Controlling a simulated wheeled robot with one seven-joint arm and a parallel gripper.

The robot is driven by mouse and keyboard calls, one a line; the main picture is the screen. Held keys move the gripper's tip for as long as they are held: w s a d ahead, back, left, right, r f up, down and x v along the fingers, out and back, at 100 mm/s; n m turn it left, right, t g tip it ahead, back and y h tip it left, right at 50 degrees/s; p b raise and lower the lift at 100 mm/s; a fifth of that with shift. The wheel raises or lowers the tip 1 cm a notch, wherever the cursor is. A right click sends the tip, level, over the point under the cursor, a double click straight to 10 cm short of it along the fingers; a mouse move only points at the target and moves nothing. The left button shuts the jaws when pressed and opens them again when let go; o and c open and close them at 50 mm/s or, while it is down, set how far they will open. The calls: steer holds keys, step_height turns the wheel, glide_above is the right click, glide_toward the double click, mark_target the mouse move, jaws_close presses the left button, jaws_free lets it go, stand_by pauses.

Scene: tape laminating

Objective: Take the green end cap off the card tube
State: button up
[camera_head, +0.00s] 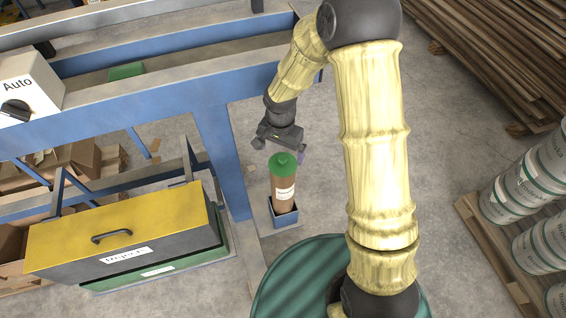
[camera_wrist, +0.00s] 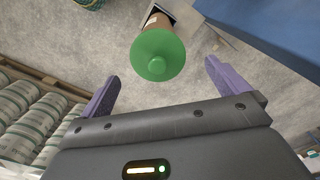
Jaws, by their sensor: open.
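The brown card tube (camera_head: 284,194) stands upright in a small blue holder (camera_head: 285,217) beside the blue frame leg in the head view. The green end cap (camera_head: 284,165) sits on its top and has a small round knob in the middle. In the wrist view the cap (camera_wrist: 158,56) fills the upper middle and hides most of the tube (camera_wrist: 158,21). My gripper (camera_head: 279,149) is open and empty, just behind and above the cap in the head view. In the wrist view its two purple fingers (camera_wrist: 158,82) are spread wide, with the cap ahead of and between them, apart from both.
A blue conveyor frame (camera_head: 215,140) stands left of the tube. A yellow-lidded reject box (camera_head: 120,225) is at lower left. White drums (camera_head: 515,195) on a pallet and stacked planks (camera_head: 500,50) are at right. Open concrete floor surrounds the holder's right side.

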mark_target(283, 158)
steer(key=f, duration=0.1)
steer(key=f+p, duration=0.1)
steer(key=f, duration=0.3)
steer(key=shift+d, duration=0.25)
steer(key=shift+c, duration=0.4)
steer(key=c, duration=0.8)
